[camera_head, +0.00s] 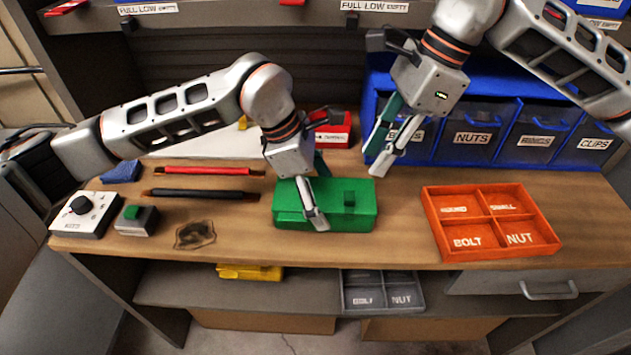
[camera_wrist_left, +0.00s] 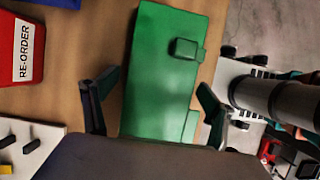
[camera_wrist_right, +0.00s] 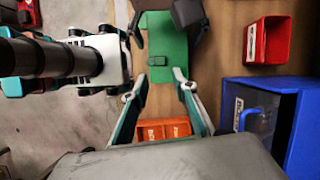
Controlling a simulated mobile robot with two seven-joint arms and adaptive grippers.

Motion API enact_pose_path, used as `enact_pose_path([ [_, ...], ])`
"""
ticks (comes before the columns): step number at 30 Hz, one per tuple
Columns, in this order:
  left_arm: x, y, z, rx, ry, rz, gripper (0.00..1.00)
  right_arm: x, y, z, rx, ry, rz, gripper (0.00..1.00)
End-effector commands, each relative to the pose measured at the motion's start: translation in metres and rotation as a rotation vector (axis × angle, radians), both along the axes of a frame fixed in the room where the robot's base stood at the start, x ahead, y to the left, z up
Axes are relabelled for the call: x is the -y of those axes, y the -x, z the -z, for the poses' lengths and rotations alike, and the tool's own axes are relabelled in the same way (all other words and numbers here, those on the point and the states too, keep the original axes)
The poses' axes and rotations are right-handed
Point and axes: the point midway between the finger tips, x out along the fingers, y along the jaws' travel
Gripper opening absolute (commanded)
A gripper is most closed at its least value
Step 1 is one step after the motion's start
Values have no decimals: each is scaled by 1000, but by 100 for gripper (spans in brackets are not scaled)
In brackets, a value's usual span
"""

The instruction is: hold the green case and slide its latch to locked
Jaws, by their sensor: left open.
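The green case (camera_head: 290,207) lies flat at the middle of the workbench's front part. A small raised green block, which looks like its latch (camera_head: 349,198), sits on the right part of the lid; it also shows in the left wrist view (camera_wrist_left: 187,48). My left gripper (camera_head: 317,190) is open over the case's left-middle part, one finger at its front side and one behind. In the left wrist view the case (camera_wrist_left: 150,85) lies between the spread fingers; contact cannot be told. My right gripper (camera_head: 383,153) is open and empty, above and behind the case's right end.
An orange divided tray (camera_head: 433,222) stands right of the case. Blue shelving with bins (camera_head: 473,139) is at the back right, and a red bin (camera_head: 335,132) stands behind the case. Red and black rods (camera_head: 205,194), a button box (camera_head: 136,219) and a dial box (camera_head: 84,213) lie left.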

Motion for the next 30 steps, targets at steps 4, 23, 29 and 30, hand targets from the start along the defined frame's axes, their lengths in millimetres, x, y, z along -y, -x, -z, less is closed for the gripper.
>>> enact_pose_path([
  [4,4,1,8,-1,1,0,85,0,0,0,0,0,0,28],
  [23,5,0,10,-1,1,0,34,1,0,0,-1,-3,1,7],
  [29,5,1,10,-1,1,-1,34,16,1,8,-30,-89,17,0],
  [30,5,1,10,-1,1,-1,34,22,1,10,-39,-121,25,0],
])
